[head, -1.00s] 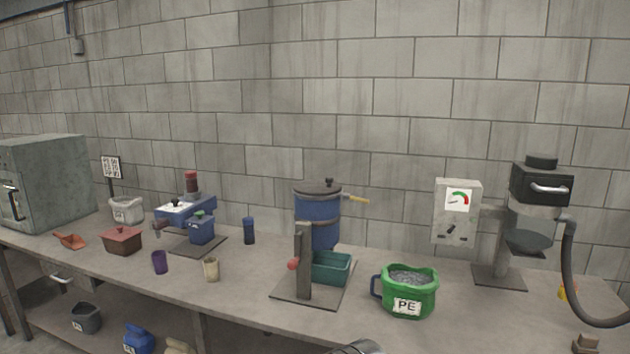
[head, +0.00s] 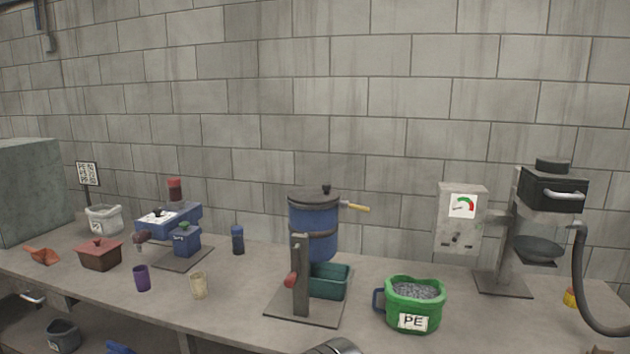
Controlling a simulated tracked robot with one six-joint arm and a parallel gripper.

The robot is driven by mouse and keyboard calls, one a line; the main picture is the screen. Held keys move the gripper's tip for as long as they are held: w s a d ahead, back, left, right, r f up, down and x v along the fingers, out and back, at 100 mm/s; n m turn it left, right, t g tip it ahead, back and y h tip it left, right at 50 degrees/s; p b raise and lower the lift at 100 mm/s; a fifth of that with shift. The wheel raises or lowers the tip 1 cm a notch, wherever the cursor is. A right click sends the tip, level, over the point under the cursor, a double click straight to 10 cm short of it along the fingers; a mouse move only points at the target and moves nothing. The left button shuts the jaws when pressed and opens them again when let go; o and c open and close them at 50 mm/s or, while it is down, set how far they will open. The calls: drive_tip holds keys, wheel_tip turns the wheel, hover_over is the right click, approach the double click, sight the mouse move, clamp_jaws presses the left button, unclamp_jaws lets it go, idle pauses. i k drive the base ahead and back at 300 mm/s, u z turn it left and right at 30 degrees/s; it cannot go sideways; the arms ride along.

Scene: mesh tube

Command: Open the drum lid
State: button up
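A blue drum (head: 313,228) stands upright on a dark stand with a base plate, near the middle of the bench. Its dark round lid (head: 313,196) sits on top with a small black knob (head: 326,189), and looks shut. A yellow-tipped handle (head: 355,207) sticks out to the right from near the drum's rim. A red-knobbed lever (head: 291,280) is on the stand's front post. A rounded metallic part (head: 334,346), which may belong to my arm, shows at the bottom edge. My gripper's fingers are not visible.
A teal bin (head: 329,282) sits below the drum. A green PE bucket (head: 414,303) of grey pellets stands to its right. A grey machine (head: 462,219) with a gauge and hose is farther right. Purple (head: 142,279) and cream (head: 199,286) cups stand left. Bare bench (head: 235,310) lies left of the stand.

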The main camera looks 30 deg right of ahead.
sight(323, 194)
drive_tip(key=u, duration=0.2)
drive_tip(key=i, duration=1.35)
drive_tip(key=z, duration=0.15)
